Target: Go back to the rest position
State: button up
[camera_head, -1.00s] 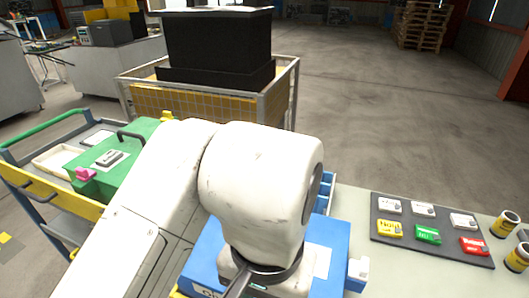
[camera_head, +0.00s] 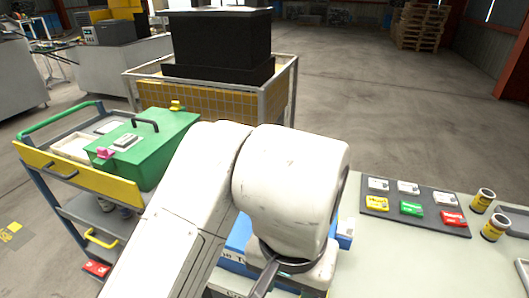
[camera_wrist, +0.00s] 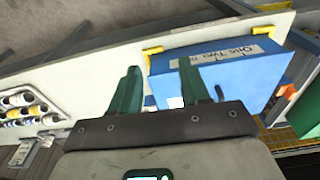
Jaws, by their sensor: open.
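My gripper (camera_wrist: 161,66) shows in the wrist view with its two green fingers apart and nothing between them. A blue case (camera_wrist: 235,75) with a white label lies on the pale table beyond the fingers. Yellow corner pieces (camera_wrist: 152,51) sit at its edge. In the head view, my white arm reaches over the table and hides most of the blue case (camera_head: 233,252). The fingers are hidden or out of frame in the head view.
A dark tray (camera_head: 372,206) holds several small coloured boxes; small jars (camera_head: 492,228) stand at right. A trolley (camera_head: 60,173) with a green toolbox (camera_head: 165,140) stands left. A mesh crate (camera_head: 190,100) stands behind.

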jog(key=w+d+f+t+h, duration=0.15)
jog(key=w+d, duration=0.25)
jog(key=d, duration=0.4)
jog(key=w+d+f+t+h, duration=0.1)
jog(key=w+d+t+h, duration=0.15)
jog(key=d, duration=0.55)
jog(key=d+f+n, duration=0.1)
jog(key=d+f, duration=0.5)
jog(key=d, duration=0.3)
jog(key=s+d+f, duration=0.1)
jog(key=s+f, duration=0.2)
jog(key=s+d+f+n+g, duration=0.1)
jog(key=s+d+f, duration=0.1)
jog(key=s+f, duration=0.1)
jog(key=s+d+f+n, duration=0.1)
jog(key=s+f, duration=0.2)
jog(key=f, duration=0.2)
jog(key=shift+d+f+y, duration=0.2)
jog(key=shift+y, duration=0.2)
jog(key=s+a+f+g+y, duration=0.1)
jog(key=s+a+f, duration=0.1)
jog(key=s+f, duration=0.3)
jog(key=s+a+f+n+g+y, duration=0.1)
jog(key=s+a+f+g+y, duration=0.1)
jog(key=s+f, duration=0.3)
jog(key=s+a, duration=0.1)
jog(key=s, duration=0.2)
jog(key=shift+s+a+y, duration=0.2)
jog(key=shift+s+y, duration=0.1)
jog(key=shift+s, duration=0.1)
